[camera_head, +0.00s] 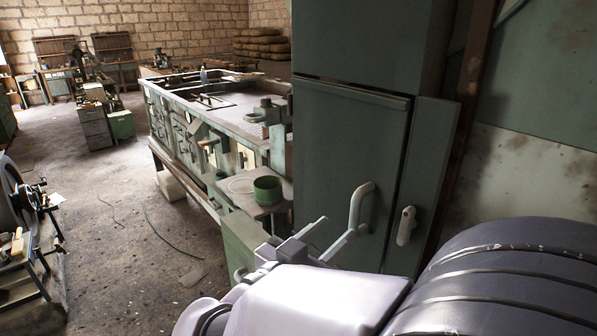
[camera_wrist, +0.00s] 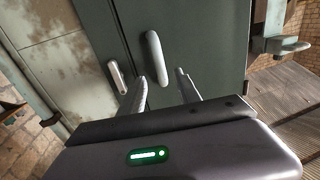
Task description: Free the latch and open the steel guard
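The steel guard (camera_head: 345,150) is a dark green door panel and looks closed, with a thin gap along its top edge. It carries a pale upright bar handle (camera_head: 357,208), also in the wrist view (camera_wrist: 157,58). The latch (camera_head: 405,226) is a small pale lever plate on the narrow strip right of the door; in the wrist view the latch (camera_wrist: 118,77) is left of the handle. My gripper (camera_head: 338,226) is open and empty in front of the door, just left of the handle. In the wrist view its fingers (camera_wrist: 161,76) point toward the handle, apparently without touching it.
A long green machine bench (camera_head: 225,105) stands left of the guard, with a green cup (camera_head: 267,189) on its near ledge. A wheeled machine (camera_head: 20,215) is at the far left. The floor between them is mostly open, with thin cables.

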